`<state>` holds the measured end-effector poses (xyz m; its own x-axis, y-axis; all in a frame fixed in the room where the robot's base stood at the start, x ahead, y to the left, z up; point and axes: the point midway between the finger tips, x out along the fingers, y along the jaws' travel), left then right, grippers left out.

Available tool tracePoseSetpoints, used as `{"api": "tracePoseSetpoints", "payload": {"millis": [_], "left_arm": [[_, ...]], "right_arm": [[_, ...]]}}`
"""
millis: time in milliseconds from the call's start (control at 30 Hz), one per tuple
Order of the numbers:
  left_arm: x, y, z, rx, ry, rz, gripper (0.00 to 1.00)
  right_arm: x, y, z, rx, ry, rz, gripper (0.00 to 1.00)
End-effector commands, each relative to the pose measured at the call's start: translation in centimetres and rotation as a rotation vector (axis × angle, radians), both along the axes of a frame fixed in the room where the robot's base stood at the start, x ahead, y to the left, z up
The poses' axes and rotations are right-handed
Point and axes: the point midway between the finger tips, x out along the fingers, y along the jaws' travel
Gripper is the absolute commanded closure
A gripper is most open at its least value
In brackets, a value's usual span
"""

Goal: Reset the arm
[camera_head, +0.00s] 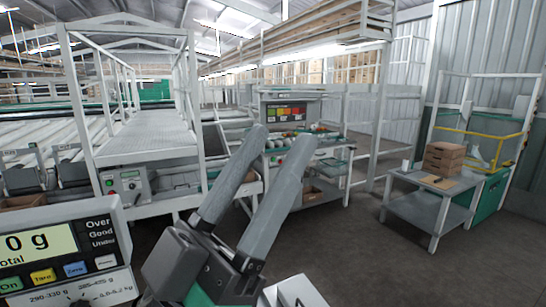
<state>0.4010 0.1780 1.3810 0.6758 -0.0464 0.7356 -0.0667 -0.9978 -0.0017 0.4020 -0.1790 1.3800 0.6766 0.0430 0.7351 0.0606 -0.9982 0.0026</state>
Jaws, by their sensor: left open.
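My left gripper (270,154) shows large in the lower middle of the head view. Its two long grey fingers point up and to the right and stand apart, with nothing between them. The dark gripper body is at the bottom of the picture. The gripper is in free air in front of a sorting bench and touches nothing that I can see. My right gripper is not in view.
A weighing scale (65,255) reading 0 g stands close at the lower left. Behind are a white-framed platform (150,140) and a bench with a colour chart (285,112). The floor (350,260) is clear.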

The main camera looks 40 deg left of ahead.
Motion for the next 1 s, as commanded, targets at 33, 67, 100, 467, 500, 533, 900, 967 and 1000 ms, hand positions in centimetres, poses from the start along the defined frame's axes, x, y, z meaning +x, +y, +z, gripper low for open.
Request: {"api": "tracePoseSetpoints", "payload": {"millis": [33, 67, 100, 467, 500, 533, 900, 967, 1000], "left_arm": [[0.0, 0.0, 0.3, 0.0, 0.0, 0.001, 0.46], [0.0, 0.0, 0.6, 0.001, 0.0, 0.002, 0.46], [0.0, 0.0, 1.2, 0.001, 0.0, 0.002, 0.46], [0.1, 0.1, 16.2, 0.001, 0.0, 0.006, 0.46], [0.1, 0.1, 18.2, 0.001, 0.0, 0.006, 0.46], [0.1, 0.1, 19.6, 0.001, 0.0, 0.006, 0.46], [0.1, 0.1, 37.5, 0.001, 0.001, 0.006, 0.46], [0.1, 0.1, 40.3, 0.001, 0.001, 0.006, 0.46], [0.1, 0.1, 41.9, 0.001, 0.0, 0.006, 0.46]], "right_arm": [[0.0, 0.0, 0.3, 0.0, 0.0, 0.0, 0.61], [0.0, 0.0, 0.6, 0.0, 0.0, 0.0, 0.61], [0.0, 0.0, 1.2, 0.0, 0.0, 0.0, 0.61], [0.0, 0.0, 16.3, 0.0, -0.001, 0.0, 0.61], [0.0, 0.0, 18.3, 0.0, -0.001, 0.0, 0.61], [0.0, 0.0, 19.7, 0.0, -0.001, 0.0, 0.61], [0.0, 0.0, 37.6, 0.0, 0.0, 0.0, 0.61], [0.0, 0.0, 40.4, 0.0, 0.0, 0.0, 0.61], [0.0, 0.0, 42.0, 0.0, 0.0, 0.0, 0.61]]}}
